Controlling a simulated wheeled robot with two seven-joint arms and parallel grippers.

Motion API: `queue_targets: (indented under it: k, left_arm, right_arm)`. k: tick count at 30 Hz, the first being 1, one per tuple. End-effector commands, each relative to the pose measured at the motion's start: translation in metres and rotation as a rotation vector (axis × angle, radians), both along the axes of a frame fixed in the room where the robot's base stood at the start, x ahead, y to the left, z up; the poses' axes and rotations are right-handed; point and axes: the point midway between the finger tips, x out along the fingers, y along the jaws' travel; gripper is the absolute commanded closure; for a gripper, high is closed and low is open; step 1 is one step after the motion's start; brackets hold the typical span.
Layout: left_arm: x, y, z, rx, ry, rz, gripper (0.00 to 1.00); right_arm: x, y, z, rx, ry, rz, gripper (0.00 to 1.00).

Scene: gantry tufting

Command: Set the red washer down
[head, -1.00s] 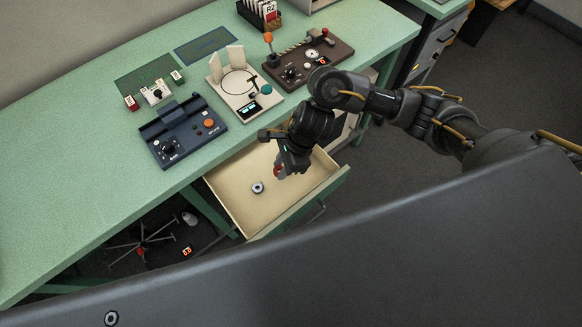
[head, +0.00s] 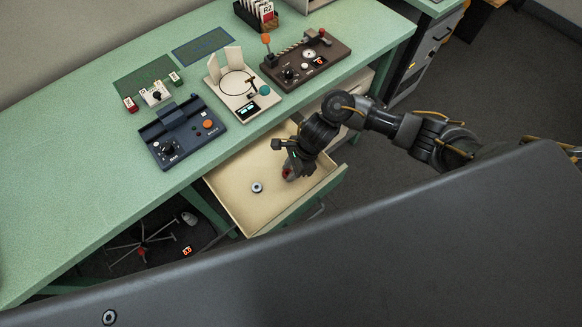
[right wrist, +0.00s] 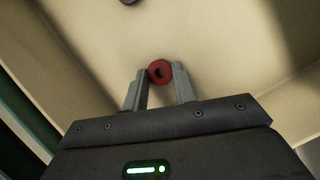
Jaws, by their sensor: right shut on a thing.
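The red washer (right wrist: 166,72) is held between the two fingertips of my right gripper (right wrist: 160,76), seen in the right wrist view. In the head view my right gripper (head: 287,172) points down inside the open drawer (head: 229,196), over its right part. A bit of the red washer (head: 286,174) shows at its tips. The drawer floor lies below it; I cannot tell if the washer touches it. My left gripper is not in view.
A grey washer (head: 257,187) lies on the drawer floor left of the gripper. The floor around it is bare. The green bench (head: 80,165) above carries a blue control box (head: 183,133), a cream device (head: 240,88) and a brown panel (head: 307,61).

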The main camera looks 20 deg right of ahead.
Motion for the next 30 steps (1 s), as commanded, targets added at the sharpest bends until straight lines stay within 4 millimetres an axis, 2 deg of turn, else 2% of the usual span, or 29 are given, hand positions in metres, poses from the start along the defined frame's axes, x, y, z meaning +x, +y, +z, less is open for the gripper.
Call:
queue_targets:
  k: [7,8,12,24,30]
  left_arm:
    - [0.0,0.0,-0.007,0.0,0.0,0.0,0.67]
    - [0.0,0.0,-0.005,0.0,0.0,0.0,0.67]
    - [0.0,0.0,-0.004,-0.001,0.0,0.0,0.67]
    - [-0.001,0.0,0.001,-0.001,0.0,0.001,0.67]
    - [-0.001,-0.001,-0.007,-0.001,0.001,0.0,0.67]
  right_arm:
    - [0.0,0.0,-0.004,0.001,-0.001,0.002,0.95]
    - [0.0,0.0,-0.003,0.001,0.0,0.001,0.69]
    - [0.0,0.0,-0.002,0.0,0.0,0.001,0.51]
    - [0.0,-0.001,0.004,0.0,-0.001,0.001,0.51]
    - [0.002,-0.016,0.037,0.001,-0.007,0.002,0.51]
